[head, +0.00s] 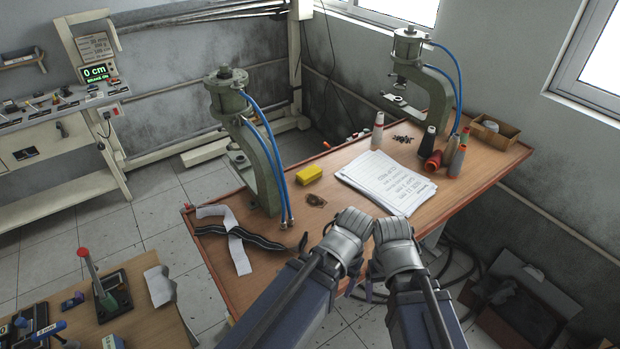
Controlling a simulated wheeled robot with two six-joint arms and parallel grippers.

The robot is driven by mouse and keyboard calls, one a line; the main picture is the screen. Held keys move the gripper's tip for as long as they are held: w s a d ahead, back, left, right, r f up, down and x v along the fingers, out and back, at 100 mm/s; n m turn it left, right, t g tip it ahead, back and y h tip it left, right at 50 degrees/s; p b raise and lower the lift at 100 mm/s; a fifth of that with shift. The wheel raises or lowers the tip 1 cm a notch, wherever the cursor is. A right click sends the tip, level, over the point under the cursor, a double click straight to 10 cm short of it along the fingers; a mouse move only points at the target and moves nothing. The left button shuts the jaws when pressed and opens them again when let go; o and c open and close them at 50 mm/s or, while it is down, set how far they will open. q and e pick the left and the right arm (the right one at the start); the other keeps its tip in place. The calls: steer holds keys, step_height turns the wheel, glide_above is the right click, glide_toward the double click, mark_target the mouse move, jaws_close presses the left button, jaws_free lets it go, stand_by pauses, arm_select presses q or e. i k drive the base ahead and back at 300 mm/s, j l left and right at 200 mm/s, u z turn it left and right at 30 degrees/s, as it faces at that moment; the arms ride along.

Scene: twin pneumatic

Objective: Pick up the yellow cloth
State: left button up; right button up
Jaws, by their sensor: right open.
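The yellow cloth (308,175) looks like a small folded yellow block. It lies flat on the brown workbench (350,160), between the left green press and the stack of papers. My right gripper (393,230) is open, in front of the papers at the bench's near edge, right of and nearer than the cloth. My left gripper (348,226) is beside it, also apart from the cloth. Its fingers are hidden behind its wrist, so its opening does not show. Nothing covers the cloth.
Green presses with blue hoses stand at the left (258,150) and back right (425,85). Written papers (387,182) lie right of the cloth. Thread cones (433,155) and a cardboard box (494,132) are farther right. White and dark strips (238,240) lie at left. A brown scrap (316,200) lies near the cloth.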

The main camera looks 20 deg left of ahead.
mark_target(312, 172)
steer(key=i+l, duration=0.75)
steer(key=l, duration=0.05)
